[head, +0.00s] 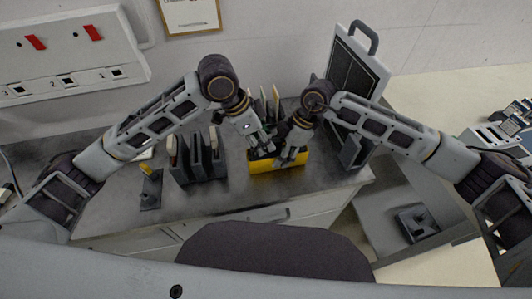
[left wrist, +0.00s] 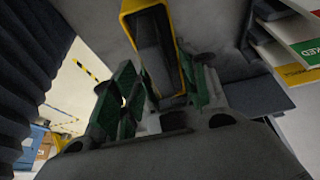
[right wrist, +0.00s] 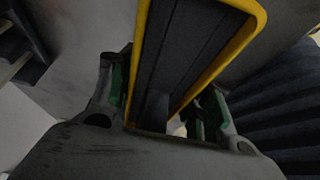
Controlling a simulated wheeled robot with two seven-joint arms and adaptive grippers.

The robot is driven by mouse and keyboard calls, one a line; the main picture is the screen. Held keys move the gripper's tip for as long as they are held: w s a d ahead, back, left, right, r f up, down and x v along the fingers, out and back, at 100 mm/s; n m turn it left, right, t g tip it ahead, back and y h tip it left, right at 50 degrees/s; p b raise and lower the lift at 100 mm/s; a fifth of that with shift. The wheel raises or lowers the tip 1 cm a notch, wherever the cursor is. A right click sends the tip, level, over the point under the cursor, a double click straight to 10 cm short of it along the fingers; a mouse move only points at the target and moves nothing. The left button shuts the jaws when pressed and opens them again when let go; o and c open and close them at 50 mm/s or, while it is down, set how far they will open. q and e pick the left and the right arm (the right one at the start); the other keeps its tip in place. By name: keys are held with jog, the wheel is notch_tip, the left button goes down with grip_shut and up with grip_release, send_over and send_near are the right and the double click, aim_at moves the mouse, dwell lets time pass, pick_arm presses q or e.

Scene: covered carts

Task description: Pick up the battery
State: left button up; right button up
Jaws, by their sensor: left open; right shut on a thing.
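The battery, a yellow block with black faces (head: 276,166), is at the middle of the grey bench in the head view, partly hidden by both grippers. My right gripper (head: 288,155) is shut on it. In the right wrist view the yellow-edged battery (right wrist: 250,32) rises between the green-padded fingers. My left gripper (head: 262,146) is open, close beside the right one over the battery. In the left wrist view its fingers (left wrist: 160,97) stand on either side of the battery (left wrist: 128,12). I cannot tell whether the battery touches the bench.
A dark slotted rack (head: 197,168) and a small stand with a yellow top (head: 150,188) are on the bench to the left. A dark panel with a handle (head: 357,68) stands at the right. A dark chair back (head: 272,252) is in front.

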pick_arm(q)
jog(key=shift+d+f, duration=0.2)
jog(key=shift+f, duration=0.35)
grip_shut()
jog(key=shift+w, duration=0.1)
dwell(0.4)
